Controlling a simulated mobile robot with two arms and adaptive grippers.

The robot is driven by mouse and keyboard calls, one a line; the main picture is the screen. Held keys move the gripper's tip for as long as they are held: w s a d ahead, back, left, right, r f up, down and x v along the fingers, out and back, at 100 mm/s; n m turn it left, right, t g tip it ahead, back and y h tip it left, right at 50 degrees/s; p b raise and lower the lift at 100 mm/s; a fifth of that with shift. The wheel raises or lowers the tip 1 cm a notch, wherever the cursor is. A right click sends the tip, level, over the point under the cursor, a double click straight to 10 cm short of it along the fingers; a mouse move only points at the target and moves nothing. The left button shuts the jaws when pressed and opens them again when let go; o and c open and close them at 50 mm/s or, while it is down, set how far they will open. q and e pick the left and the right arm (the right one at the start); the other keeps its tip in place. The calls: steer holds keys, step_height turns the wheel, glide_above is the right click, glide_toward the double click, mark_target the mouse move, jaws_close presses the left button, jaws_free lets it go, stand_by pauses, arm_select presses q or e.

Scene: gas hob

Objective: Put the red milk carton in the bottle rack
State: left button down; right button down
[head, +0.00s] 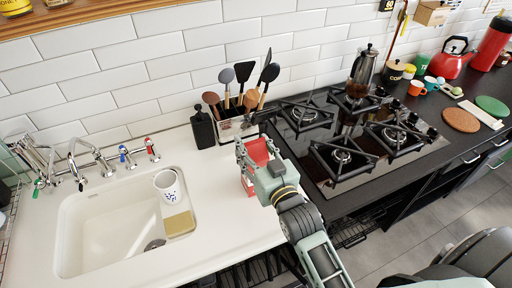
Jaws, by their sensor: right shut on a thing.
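The red milk carton (257,151) is at the middle of the head view, over the white counter just left of the hob. My right gripper (257,158) is shut on it, with the fingers at its sides. The gripper body covers much of the carton; a red and white lower part shows at its left. I cannot tell whether its base touches the counter. My left gripper is not in view. I cannot identify the bottle rack with certainty; dark wire racks (350,234) show below the counter's front edge.
A utensil holder (236,127) and a dark bottle (202,127) stand behind the carton. The gas hob (345,135) is to the right. At the left is the sink (105,235), with a white cup (167,185) at its right side. Free counter lies between sink and carton.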

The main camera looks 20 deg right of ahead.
stand_by(0.3)
steer(key=c, duration=1.3)
jaws_free()
steer(key=shift+f, duration=0.2)
steer(key=o, duration=0.5)
